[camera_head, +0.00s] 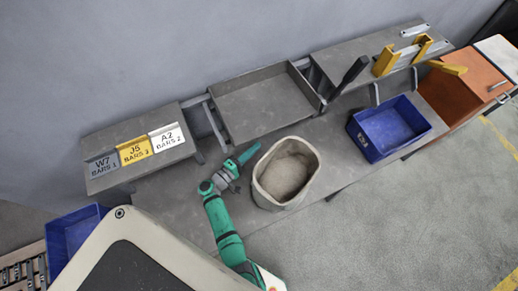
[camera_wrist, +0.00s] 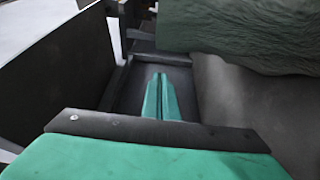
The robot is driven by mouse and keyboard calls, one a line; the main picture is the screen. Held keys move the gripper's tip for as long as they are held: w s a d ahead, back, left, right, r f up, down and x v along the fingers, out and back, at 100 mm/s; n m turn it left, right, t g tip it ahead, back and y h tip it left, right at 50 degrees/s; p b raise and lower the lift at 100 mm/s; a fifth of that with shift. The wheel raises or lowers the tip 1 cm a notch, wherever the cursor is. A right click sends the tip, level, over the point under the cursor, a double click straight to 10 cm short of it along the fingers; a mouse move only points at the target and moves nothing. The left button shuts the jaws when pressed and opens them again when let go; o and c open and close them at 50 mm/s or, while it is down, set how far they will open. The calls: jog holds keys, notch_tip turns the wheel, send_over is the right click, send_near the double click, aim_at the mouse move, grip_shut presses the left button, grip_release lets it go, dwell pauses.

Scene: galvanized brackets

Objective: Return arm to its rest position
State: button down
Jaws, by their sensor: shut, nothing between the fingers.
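My green arm reaches up from the lower middle of the head view. My gripper (camera_head: 249,153) is at its end, over the grey bench, just left of a beige fabric bin (camera_head: 307,188). In the wrist view my gripper (camera_wrist: 160,78) shows two green fingers lying together, with nothing between them. The bin's greenish cloth side (camera_wrist: 240,35) fills the upper right of the wrist view, beside the fingers. I cannot tell whether the gripper touches it.
A grey tray (camera_head: 262,106) stands behind my gripper. Labelled plates W7, J5 and A2 (camera_head: 167,137) sit on a stand at left. A blue bin (camera_head: 367,150) stands at right and another blue bin (camera_head: 64,226) at lower left. The floor at right is clear.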

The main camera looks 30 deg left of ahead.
jog(key=v, duration=0.8)
jog(key=shift+s, duration=0.2)
